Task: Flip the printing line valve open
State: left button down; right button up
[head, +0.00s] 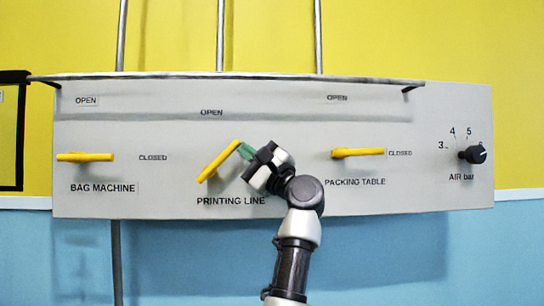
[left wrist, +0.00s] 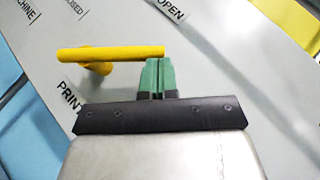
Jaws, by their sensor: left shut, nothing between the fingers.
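The printing line valve has a yellow lever (head: 219,161) on the grey panel, above the PRINTING LINE label. It is tilted, its free end up and to the right, partway between level and upright. My left gripper (head: 246,151) has green fingertips, shut with nothing between them, just beside the lever's upper free end. In the left wrist view the lever (left wrist: 110,53) runs across, and its free end lies right at the closed fingertips (left wrist: 158,76). Whether they touch I cannot tell for sure. My right gripper is not in view.
The bag machine lever (head: 86,157) at left and the packing table lever (head: 357,152) at right are level, beside CLOSED labels. A black air knob (head: 474,154) is at far right. A thin bar (head: 230,77) runs along the panel's top, above the OPEN labels.

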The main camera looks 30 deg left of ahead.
aim_at(229, 149)
pick_arm(q)
jog(key=s+a+r+n+g+h+p, duration=0.1)
jog(key=s+a+r+n+h+p, duration=0.1)
jog(key=a+r, duration=0.1)
jog(key=shift+r+n+g, duration=0.2)
jog(key=shift+n+g, duration=0.2)
jog(key=shift+s+a+r, duration=0.1)
jog(key=shift+a+r, duration=0.05)
jog(key=shift+a, duration=0.15)
jog(key=shift+a+r, duration=0.1)
jog(key=shift+r, duration=0.1)
jog(key=shift+s, duration=0.1)
dwell(0.4)
